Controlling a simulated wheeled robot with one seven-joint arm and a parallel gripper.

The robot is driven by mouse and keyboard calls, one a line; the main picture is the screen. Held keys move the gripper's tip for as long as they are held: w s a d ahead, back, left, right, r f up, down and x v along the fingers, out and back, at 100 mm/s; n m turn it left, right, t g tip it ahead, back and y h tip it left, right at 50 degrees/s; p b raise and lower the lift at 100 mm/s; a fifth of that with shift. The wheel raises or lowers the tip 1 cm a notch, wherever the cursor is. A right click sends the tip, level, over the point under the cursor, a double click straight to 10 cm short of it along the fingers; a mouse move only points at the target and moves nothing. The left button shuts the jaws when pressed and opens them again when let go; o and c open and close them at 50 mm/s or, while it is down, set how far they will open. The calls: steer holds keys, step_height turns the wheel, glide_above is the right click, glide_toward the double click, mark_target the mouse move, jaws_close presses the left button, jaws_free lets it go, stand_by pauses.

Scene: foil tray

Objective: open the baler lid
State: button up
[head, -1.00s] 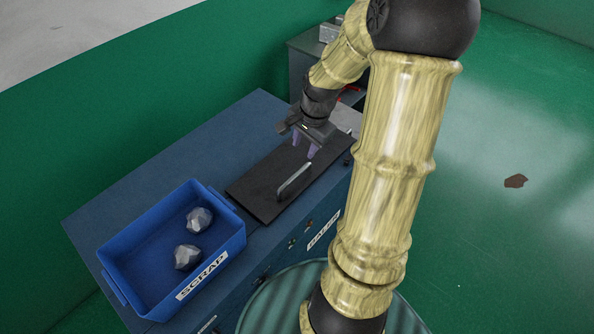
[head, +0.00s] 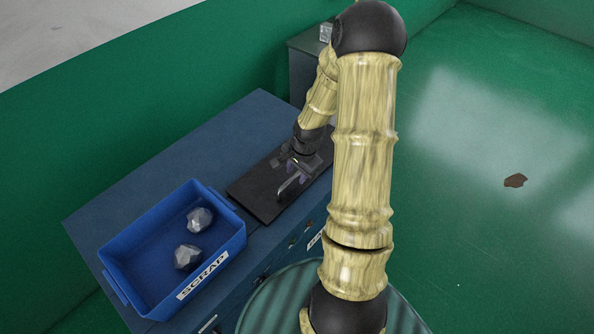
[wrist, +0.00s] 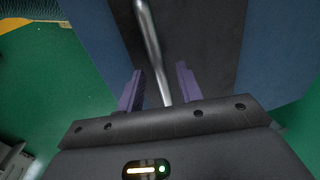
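The baler lid (head: 255,195) is a flat dark panel lying level in the top of the blue cabinet, and it looks closed. A grey metal bar handle (head: 288,187) stands on it. In the wrist view the handle (wrist: 152,45) runs from the top edge down between the fingers. My gripper (head: 296,174) is low over the lid at the handle's far end. Its two purple fingers (wrist: 158,85) are apart, one on each side of the handle, with gaps showing. Whether the fingertips touch the lid is unclear.
A blue bin (head: 150,245) labelled SCRAP stands left of the lid with two grey lumps (head: 188,257) in it. The cabinet top (head: 190,150) behind the lid is clear. A grey cabinet (head: 300,75) stands at the back. A brown patch (head: 515,181) lies on the green floor.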

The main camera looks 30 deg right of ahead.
jaws_close()
steer(key=shift+d+r, duration=0.1)
